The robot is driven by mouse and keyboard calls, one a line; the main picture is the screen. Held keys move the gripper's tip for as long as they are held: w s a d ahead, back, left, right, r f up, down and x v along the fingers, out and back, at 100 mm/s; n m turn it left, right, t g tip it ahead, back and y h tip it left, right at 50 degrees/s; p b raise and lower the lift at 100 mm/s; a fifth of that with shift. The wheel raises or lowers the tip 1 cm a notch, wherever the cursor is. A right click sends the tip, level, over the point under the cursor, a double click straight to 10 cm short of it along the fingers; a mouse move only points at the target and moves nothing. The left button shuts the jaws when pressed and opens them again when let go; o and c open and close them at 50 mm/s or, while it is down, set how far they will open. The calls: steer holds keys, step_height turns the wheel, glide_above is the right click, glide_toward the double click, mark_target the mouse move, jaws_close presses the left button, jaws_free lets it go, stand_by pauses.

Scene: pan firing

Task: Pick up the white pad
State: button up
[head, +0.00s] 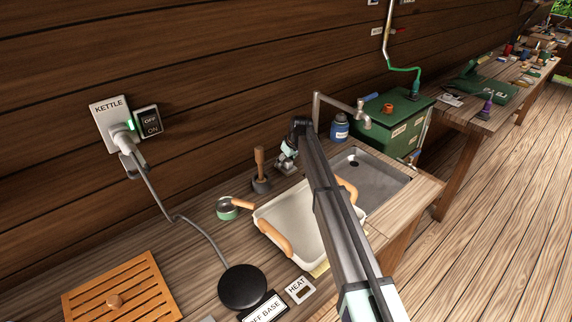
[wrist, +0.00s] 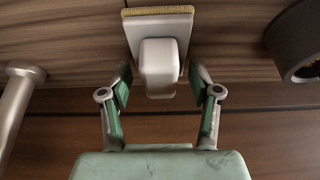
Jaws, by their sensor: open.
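The white pad (wrist: 184,22) is in the upper middle of the wrist view, a pale plate with a yellowish edge and a blocky white grip (wrist: 158,60). My gripper (wrist: 160,78) is open, one green-lined finger on each side of the grip, with gaps showing between fingers and grip. In the head view my gripper (head: 287,158) is low over the counter behind the sink, between the plunger (head: 261,184) and the tap (head: 316,110). There the pad is mostly hidden or too small to make out clearly.
A white basin (head: 283,208) with tan handles stands in front, beside the metal sink (head: 388,183). A small green pan (head: 228,209) is at left. A blue bottle (head: 340,128) and green box (head: 395,130) stand at right. In the wrist view, a dark cylinder (wrist: 288,42) is close at right.

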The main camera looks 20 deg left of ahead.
mark_target(286, 159)
jaws_close()
steer(key=shift+r, duration=0.1)
step_height(286, 159, up, 20)
steer(key=b, duration=0.5)
stand_by(0.3)
